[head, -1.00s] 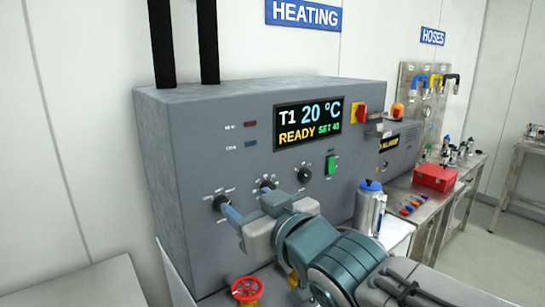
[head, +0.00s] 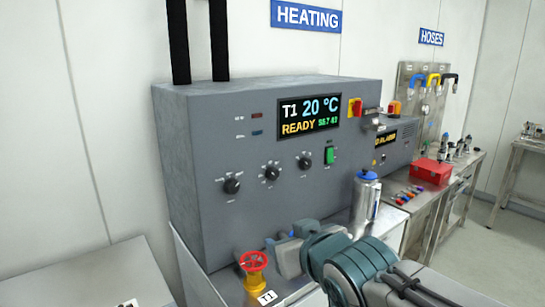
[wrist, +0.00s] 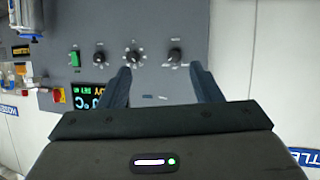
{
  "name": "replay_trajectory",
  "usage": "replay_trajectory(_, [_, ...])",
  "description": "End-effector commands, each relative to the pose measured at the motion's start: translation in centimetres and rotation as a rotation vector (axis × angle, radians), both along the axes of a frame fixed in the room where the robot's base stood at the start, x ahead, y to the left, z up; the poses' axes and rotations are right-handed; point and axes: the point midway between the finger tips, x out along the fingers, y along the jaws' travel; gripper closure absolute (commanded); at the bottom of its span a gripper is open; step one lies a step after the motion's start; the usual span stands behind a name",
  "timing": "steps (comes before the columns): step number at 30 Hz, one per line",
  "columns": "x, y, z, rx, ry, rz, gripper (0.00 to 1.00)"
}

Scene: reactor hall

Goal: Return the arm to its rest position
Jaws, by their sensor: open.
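My gripper (head: 284,240) is in front of the lower part of the grey heating unit (head: 240,200) in the head view, below its knobs. In the wrist view my gripper (wrist: 160,82) shows two dark fingers spread apart with nothing between them. The unit's panel (wrist: 150,25) lies beyond the fingers, apart from them. It carries black knobs, among them a left knob (head: 232,186), a middle knob (head: 272,173) and a right knob (head: 304,162). The display (head: 306,116) reads T1 20 °C and READY; its SET figure looks like 40.
A red valve wheel (head: 254,261) on a yellow body stands close to my gripper at lower left. A steel flask (head: 366,198) with a blue cap stands to the right. A red box (head: 431,172) sits on a steel bench farther right. Open floor (head: 500,250) shows at the right.

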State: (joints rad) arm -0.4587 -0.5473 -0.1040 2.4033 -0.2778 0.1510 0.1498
Motion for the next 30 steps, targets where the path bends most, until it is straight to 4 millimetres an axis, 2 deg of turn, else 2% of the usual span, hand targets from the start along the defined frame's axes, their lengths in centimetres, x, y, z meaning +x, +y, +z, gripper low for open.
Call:
replay_trajectory(5, [-0.9,-3.8,-5.1,-0.063,0.214,-0.123,0.42])
replay_trajectory(8, [-2.6,-6.4,-8.6,-0.097,0.386,-0.205,0.42])
replay_trajectory(12, [-6.4,-9.5,-13.0,-0.118,0.659,-0.308,0.42])
replay_trajectory(15, [-9.4,-10.8,-15.2,-0.113,0.840,-0.358,0.42])
replay_trajectory(17, [-11.3,-11.3,-16.2,-0.102,0.943,-0.381,0.42])
replay_trajectory(18, [-11.9,-11.4,-17.4,-0.098,0.971,-0.385,0.42])
replay_trajectory(21, [-11.6,-11.4,-19.4,-0.098,0.935,-0.390,0.42])
replay_trajectory(24, [-11.5,-11.3,-20.6,-0.095,0.915,-0.398,0.42])
replay_trajectory(30, [-11.4,-11.5,-21.5,-0.090,0.895,-0.409,0.42])
